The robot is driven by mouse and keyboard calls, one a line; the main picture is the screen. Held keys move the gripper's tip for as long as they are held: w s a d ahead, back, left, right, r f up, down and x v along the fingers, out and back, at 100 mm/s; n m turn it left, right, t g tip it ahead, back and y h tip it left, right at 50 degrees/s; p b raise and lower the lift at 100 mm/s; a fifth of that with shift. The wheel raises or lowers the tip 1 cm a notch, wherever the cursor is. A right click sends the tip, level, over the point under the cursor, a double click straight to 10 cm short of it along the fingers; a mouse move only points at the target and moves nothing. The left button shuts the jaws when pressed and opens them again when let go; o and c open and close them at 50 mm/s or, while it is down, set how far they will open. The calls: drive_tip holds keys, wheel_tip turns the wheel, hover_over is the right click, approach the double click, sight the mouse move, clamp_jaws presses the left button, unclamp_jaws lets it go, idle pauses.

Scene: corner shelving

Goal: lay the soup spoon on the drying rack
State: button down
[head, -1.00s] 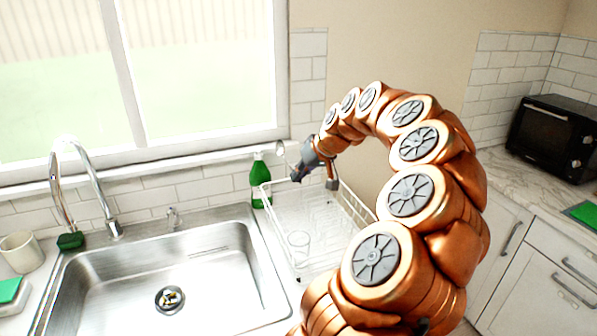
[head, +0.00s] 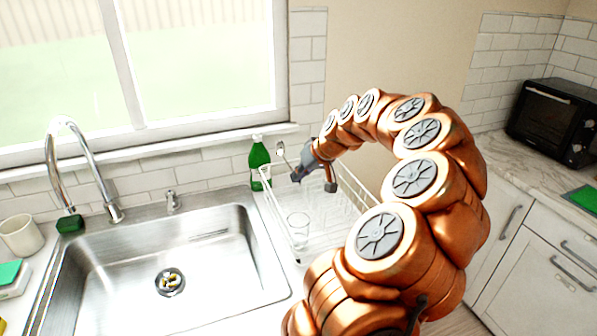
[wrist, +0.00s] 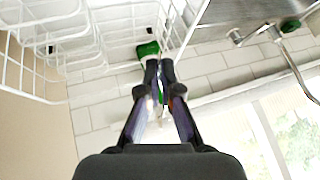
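The white wire drying rack (head: 272,213) stands on the counter right of the sink and also fills the upper left of the wrist view (wrist: 98,50). My gripper (head: 298,176) is over the rack's back part, left of its middle. In the wrist view its fingertips (wrist: 160,66) are close together around a thin pale strip, seemingly the soup spoon (wrist: 160,92). In the head view the spoon's silvery bowl (head: 281,148) shows up and left of the fingertips. Most of the spoon is hidden by the fingers.
A clear glass (head: 298,230) stands in the rack's front left part. A green bottle (head: 259,164) stands behind the rack near the tiled wall, close to my gripper. The steel sink (head: 120,262) and faucet (head: 88,170) are to the left.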

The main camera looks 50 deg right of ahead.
drive_tip(key=shift+f+b, duration=5)
drive_tip(key=shift+f, duration=1)
drive_tip(key=c, duration=1.2)
unclamp_jaws()
drive_tip(key=shift+c, duration=0.2)
drive_tip(key=shift+r, duration=0.1)
drive_tip(key=v, duration=1.1)
drive_tip(key=shift+s+r, duration=0.3)
